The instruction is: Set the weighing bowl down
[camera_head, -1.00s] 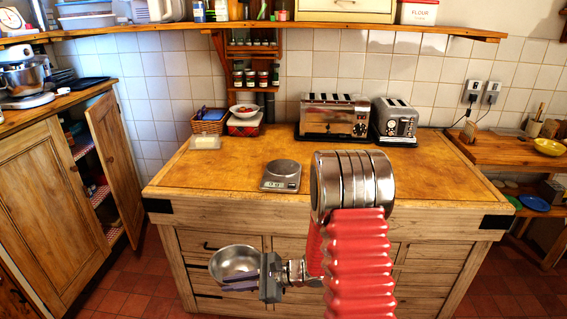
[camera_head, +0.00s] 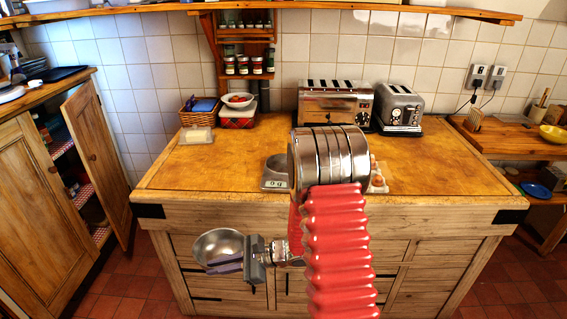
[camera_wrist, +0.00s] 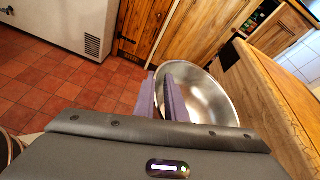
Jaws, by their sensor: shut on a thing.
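The weighing bowl (camera_head: 216,243) is a round, shiny metal bowl. My gripper (camera_head: 226,263) is shut on its rim, to the lower left of my wrist. The bowl is in the air in front of the drawers, lower than the worktop edge. In the wrist view the bowl (camera_wrist: 212,98) shows beside the two purple-grey fingers of my gripper (camera_wrist: 165,95), its inside looking empty. The kitchen scale (camera_head: 274,181) lies on the worktop (camera_head: 215,170), its right part hidden behind my arm.
Two toasters (camera_head: 335,103) (camera_head: 400,108) stand at the back of the worktop. A butter dish (camera_head: 196,135), a basket (camera_head: 199,114) and a stacked bowl (camera_head: 238,100) are at the back left. Small brown items (camera_head: 377,181) show right of my arm. The worktop's left front is clear.

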